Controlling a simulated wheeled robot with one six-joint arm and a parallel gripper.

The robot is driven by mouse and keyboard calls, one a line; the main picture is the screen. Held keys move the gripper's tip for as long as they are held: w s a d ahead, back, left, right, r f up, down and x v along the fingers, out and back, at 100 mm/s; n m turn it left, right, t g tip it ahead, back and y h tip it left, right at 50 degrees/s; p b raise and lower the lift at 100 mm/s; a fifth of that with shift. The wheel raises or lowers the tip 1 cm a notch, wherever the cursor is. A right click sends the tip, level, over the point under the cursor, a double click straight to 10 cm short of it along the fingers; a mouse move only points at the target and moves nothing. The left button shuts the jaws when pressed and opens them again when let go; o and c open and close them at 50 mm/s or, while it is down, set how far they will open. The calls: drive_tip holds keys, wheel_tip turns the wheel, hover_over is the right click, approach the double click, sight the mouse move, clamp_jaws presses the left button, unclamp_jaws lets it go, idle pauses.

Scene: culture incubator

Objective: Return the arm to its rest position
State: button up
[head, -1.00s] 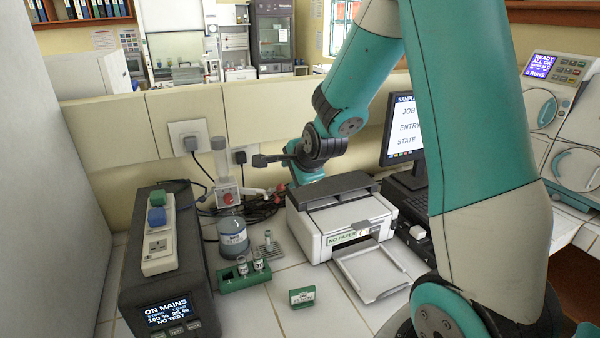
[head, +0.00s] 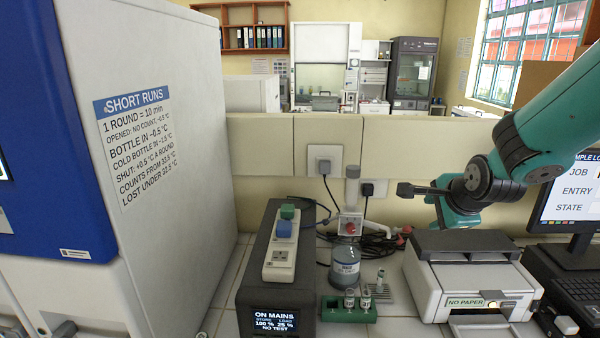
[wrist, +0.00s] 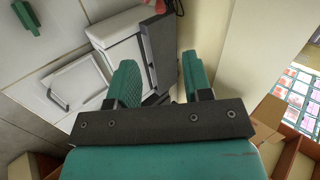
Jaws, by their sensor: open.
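My arm reaches in from the right side of the head view, in teal with dark joints. My gripper (head: 408,190) is at its end, above and to the left of the printer (head: 462,272). In the wrist view my gripper (wrist: 160,85) shows two green fingers spread apart with nothing between them. The printer also shows below the fingers in the wrist view (wrist: 118,32). The arm touches nothing that I can see.
A bottle (head: 345,262) with a dispenser top and a green vial rack (head: 349,309) stand left of the printer. A dark power unit (head: 262,285) is further left, beside the tall incubator (head: 170,130). A monitor (head: 570,205) stands at the right. A low partition (head: 240,150) runs behind.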

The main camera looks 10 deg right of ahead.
drive_tip(key=s+a+n+g+y+b, duration=0.2)
drive_tip(key=s+a+n+y, duration=0.15)
drive_tip(key=a+n, duration=0.6)
drive_tip(key=s+a+n+g+y+b, duration=0.1)
drive_tip(key=s+a+n+g, duration=0.2)
drive_tip(key=s+a+n, duration=0.4)
drive_tip(key=s+a+n+g+y+b, duration=0.1)
drive_tip(key=s+a+n+g+b, duration=0.1)
drive_tip(key=s+a+n, duration=0.6)
drive_tip(key=s+f+n+g, duration=0.1)
drive_tip(key=s+n, duration=0.1)
drive_tip(key=s, duration=0.3)
drive_tip(key=shift+s+n+g, duration=0.2)
drive_tip(key=shift+n+g, duration=0.1)
drive_tip(key=shift+n, duration=0.05)
